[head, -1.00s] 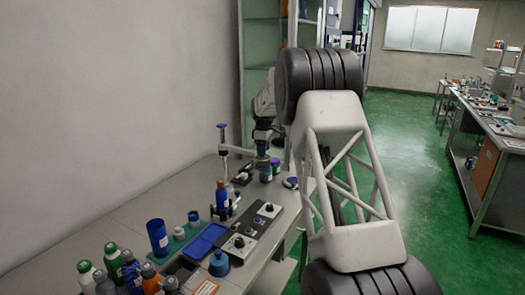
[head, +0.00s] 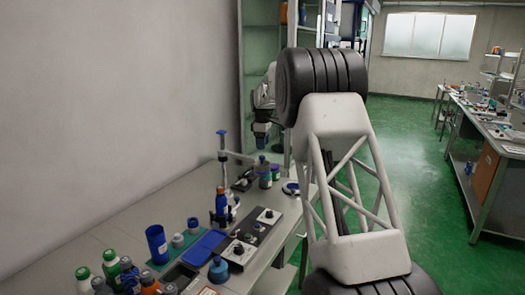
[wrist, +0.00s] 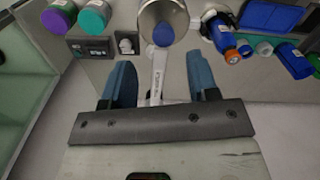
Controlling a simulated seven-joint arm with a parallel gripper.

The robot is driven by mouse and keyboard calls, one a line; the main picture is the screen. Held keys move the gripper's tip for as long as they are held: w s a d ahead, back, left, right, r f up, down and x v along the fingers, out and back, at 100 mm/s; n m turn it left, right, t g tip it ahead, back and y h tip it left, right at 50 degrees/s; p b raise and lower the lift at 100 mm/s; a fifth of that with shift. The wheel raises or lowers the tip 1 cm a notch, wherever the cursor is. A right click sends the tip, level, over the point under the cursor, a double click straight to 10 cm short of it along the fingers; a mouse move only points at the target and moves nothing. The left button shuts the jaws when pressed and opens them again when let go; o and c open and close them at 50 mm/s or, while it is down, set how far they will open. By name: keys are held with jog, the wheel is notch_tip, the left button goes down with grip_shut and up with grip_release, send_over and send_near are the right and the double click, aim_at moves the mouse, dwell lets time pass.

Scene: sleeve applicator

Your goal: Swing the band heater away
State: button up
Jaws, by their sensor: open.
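The swing fixture stands at the back of the bench against the wall. I cannot tell which part is the band heater. My gripper (wrist: 162,82) is open, its blue fingers either side of that arm; contact cannot be told. It also shows in the head view (head: 262,138).
An orange-capped blue bottle (head: 221,205) stands near the post, and purple and teal-capped jars (head: 265,173) stand to its right. A blue tray (head: 205,244), a control panel (head: 250,238) and several bottles crowd the front. Bench along the wall is clear.

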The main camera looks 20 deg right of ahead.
jog(key=shift+r, duration=0.85)
jog(key=shift+s, duration=0.1)
jog(key=shift+s+a+r, duration=0.1)
jog(key=shift+s+r, duration=0.1)
jog(key=shift+r, duration=0.05)
jog(key=s+a+r+m, duration=0.2)
jog(key=s+a+r, duration=0.1)
jog(key=s, duration=0.8)
jog(key=s+a+r+m+t, duration=0.1)
jog(key=s+a+r+m, duration=0.2)
jog(key=s, duration=0.7)
jog(key=s+a+r+m, duration=0.1)
jog(key=s+a+r, duration=0.25)
jog(key=s, duration=0.75)
jog(key=s+a+f+m, duration=0.1)
jog(key=s+f+m, duration=0.1)
jog(key=s, duration=1)
jog(key=s+a+f+m+t, duration=0.1)
jog(key=s+f, duration=0.4)
jog(key=s, duration=0.8)
jog(key=s+a+f+m, duration=0.1)
jog(key=s+f+m, duration=0.2)
jog(key=s, duration=1)
jog(key=shift+a+f+t, duration=0.3)
jog(key=shift+a+f, duration=0.1)
jog(key=shift+f, duration=0.25)
